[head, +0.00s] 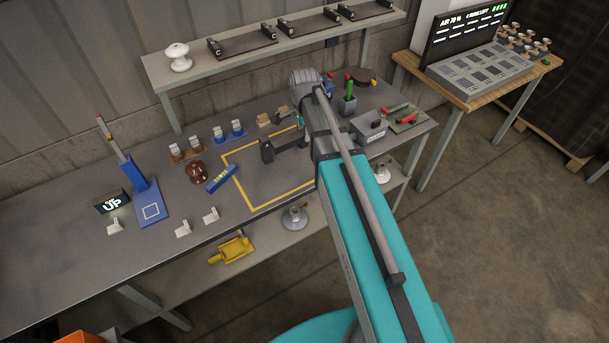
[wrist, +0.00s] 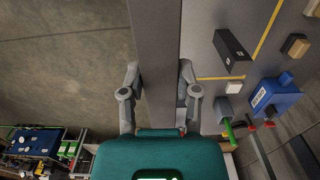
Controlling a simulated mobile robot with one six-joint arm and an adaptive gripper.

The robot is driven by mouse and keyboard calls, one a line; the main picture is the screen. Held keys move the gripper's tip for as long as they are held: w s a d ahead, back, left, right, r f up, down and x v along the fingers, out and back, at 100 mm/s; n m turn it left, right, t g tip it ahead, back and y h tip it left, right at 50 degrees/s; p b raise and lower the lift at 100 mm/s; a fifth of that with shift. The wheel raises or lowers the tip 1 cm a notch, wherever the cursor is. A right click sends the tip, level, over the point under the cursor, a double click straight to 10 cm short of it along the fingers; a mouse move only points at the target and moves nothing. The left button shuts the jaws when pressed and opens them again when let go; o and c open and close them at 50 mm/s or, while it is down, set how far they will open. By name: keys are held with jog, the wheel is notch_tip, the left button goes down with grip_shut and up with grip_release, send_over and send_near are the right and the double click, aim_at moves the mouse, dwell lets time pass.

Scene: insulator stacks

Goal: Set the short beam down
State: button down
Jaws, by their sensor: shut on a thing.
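The short beam (wrist: 155,55) is a long dark grey bar in the wrist view. It runs from the top edge down between the fingers of my gripper (wrist: 158,92). My gripper is shut on it, with one finger on each side. In the head view my arm hides the gripper. A dark blocky shape (head: 267,151) with a bar shows left of my arm, over the yellow outline (head: 244,195) on the workbench; I cannot tell whether it is part of the held beam. The beam's far end is outside the wrist view, and its height above the bench is unclear.
A dark block (wrist: 232,50) stands inside the outline in the wrist view, near a blue box (wrist: 275,97) and a grey cup (wrist: 222,108). A brown round object (head: 196,172) and a blue level (head: 221,179) lie left of the outline. Open floor shows beyond the bench's front.

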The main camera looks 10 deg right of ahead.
jog(key=s+a+f+b, duration=0.1)
jog(key=s+f+b, duration=0.6)
jog(key=s, duration=0.6)
jog(key=shift+f, duration=0.2)
jog(key=shift+w, duration=0.1)
jog(key=w+f+b, duration=0.3)
jog(key=w, duration=0.1)
jog(key=w+f+b, duration=0.3)
jog(key=w, duration=0.1)
jog(key=w+f+b, duration=0.3)
jog(key=w, duration=0.2)
jog(key=shift+d, duration=0.35)
jog(key=shift+f, duration=0.1)
